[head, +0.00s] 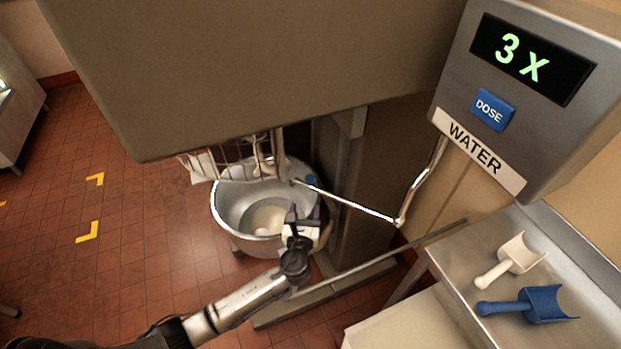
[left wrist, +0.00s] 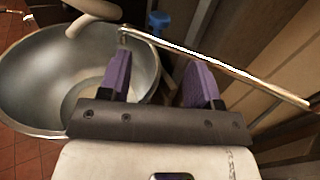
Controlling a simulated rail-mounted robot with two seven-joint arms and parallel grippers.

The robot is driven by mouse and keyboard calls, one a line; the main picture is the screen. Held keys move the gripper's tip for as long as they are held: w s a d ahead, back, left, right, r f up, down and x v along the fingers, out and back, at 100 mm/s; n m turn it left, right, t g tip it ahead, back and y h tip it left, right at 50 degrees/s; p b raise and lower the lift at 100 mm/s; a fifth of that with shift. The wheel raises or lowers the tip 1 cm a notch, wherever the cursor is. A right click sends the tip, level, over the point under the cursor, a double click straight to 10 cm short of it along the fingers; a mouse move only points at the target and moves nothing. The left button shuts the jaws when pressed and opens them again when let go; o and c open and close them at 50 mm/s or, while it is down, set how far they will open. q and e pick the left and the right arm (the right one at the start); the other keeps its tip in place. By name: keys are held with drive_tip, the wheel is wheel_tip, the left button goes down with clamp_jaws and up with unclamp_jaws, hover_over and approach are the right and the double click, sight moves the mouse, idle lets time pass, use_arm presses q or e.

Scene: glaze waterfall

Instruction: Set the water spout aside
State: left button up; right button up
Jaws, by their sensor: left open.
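The water spout (head: 350,203) is a thin metal pipe. It comes down from the water unit (head: 480,150), bends at a joint, and reaches left over the steel mixing bowl (head: 222,212). In the left wrist view the spout (left wrist: 230,70) runs across above my fingers, its bent tip over the bowl (left wrist: 30,75). A blue piece (left wrist: 158,20) shows close to the spout near its tip; I cannot tell whether it is attached. My left gripper (head: 301,212) is open at the bowl's right side, below the spout. Its purple fingers (left wrist: 160,78) hold nothing. My right gripper is not in view.
A large mixer housing (head: 270,70) hangs above the bowl, with a wire guard (head: 235,160) under it. A steel shelf at the right carries a white scoop (head: 512,257) and a blue scoop (head: 535,304). Tiled floor (head: 150,270) lies open to the left.

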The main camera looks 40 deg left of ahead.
sight(309, 182)
use_arm(q)
drive_tip(key=b+x, duration=0.2)
drive_tip(key=x, duration=0.9)
drive_tip(key=shift+x, duration=0.9)
clamp_jaws()
